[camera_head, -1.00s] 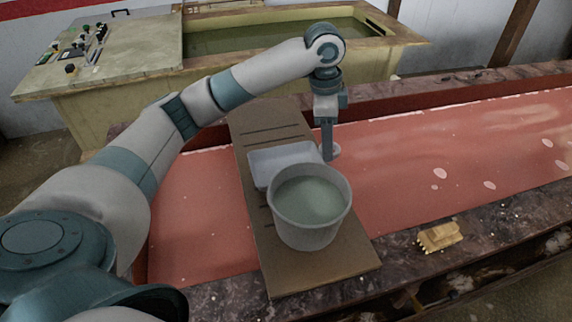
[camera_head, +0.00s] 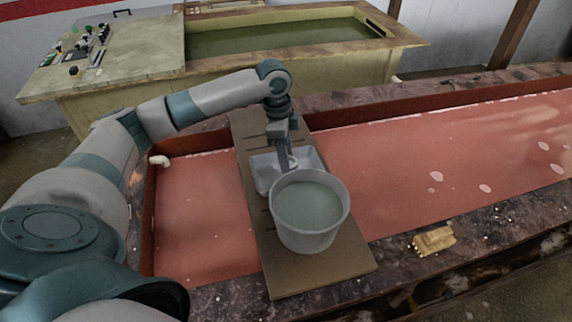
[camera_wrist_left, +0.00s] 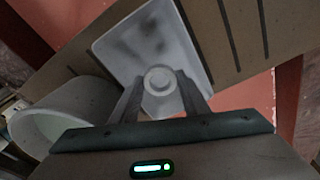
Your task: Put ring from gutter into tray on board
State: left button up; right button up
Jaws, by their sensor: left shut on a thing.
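My left gripper (camera_head: 288,163) points down over the white tray (camera_head: 266,180) on the brown board (camera_head: 325,272). It is shut on the pale round ring (camera_wrist_left: 160,79), which sits between the fingertips in the left wrist view, with the tray (camera_wrist_left: 125,42) behind it. In the head view the ring (camera_head: 292,161) shows only as a small pale edge at the fingertips. I cannot tell whether it touches the tray floor. The board lies across the red gutter (camera_head: 430,165). My right gripper is not in view.
A grey bucket (camera_head: 310,238) of greenish liquid stands on the board just in front of the tray and partly hides it. A yellow brush-like block (camera_head: 434,240) lies on the gutter's near edge. A white pipe elbow (camera_head: 160,161) is at the left end. The right gutter is open.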

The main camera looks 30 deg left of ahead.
pick_arm(q)
jog(key=shift+f+p, duration=0.95)
jog(key=shift+f, duration=1.05)
jog(key=shift+f, duration=0.1)
jog(key=o, duration=1.1)
jog(key=shift+c, duration=0.2)
